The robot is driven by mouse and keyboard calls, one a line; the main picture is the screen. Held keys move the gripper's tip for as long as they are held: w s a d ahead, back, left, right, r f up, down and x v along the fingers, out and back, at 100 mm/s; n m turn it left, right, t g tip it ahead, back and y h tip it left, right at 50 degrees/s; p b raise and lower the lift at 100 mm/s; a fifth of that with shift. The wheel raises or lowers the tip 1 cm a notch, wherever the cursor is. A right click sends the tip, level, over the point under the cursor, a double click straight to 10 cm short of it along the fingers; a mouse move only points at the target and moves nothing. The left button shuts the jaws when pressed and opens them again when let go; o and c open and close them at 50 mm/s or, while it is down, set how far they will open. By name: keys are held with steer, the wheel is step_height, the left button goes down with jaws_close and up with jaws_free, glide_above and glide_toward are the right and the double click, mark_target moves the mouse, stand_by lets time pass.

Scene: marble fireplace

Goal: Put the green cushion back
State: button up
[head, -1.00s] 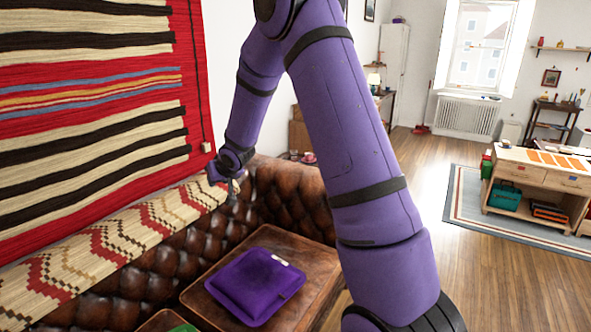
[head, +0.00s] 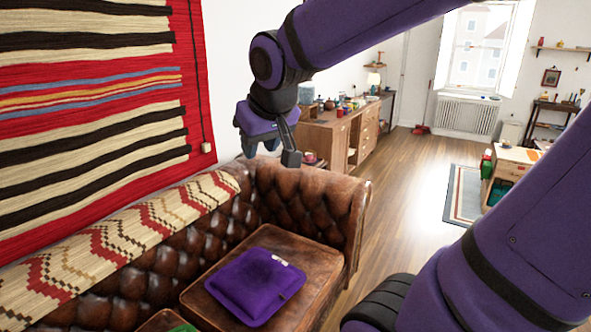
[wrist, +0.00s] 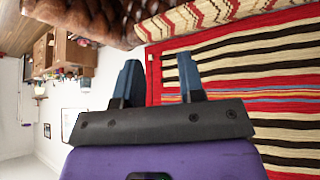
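Only a small green sliver (head: 184,328), perhaps the green cushion, shows at the bottom edge of the head view, on the near seat of the brown leather sofa (head: 318,205). The rest of it is cut off by the frame. My gripper (head: 272,155) is in the air above the sofa's back, well away from the green sliver. In the wrist view, its two blue-grey fingers (wrist: 160,75) stand apart with nothing between them. The green cushion does not show in the wrist view.
A purple cushion (head: 256,286) lies flat on the sofa's far seat. A patterned throw (head: 130,235) covers the sofa's back, below a striped wall rug (head: 95,110). A wooden cabinet (head: 340,135) stands beyond the sofa. The wooden floor (head: 405,210) to the right is open.

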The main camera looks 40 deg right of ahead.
steer(key=s+a+n+g+y, duration=0.1)
steer(key=s+a, duration=0.1)
steer(key=s, duration=1)
steer(key=shift+s+a+f, duration=0.15)
steer(key=shift+s+a, duration=0.2)
steer(key=shift+a, duration=0.05)
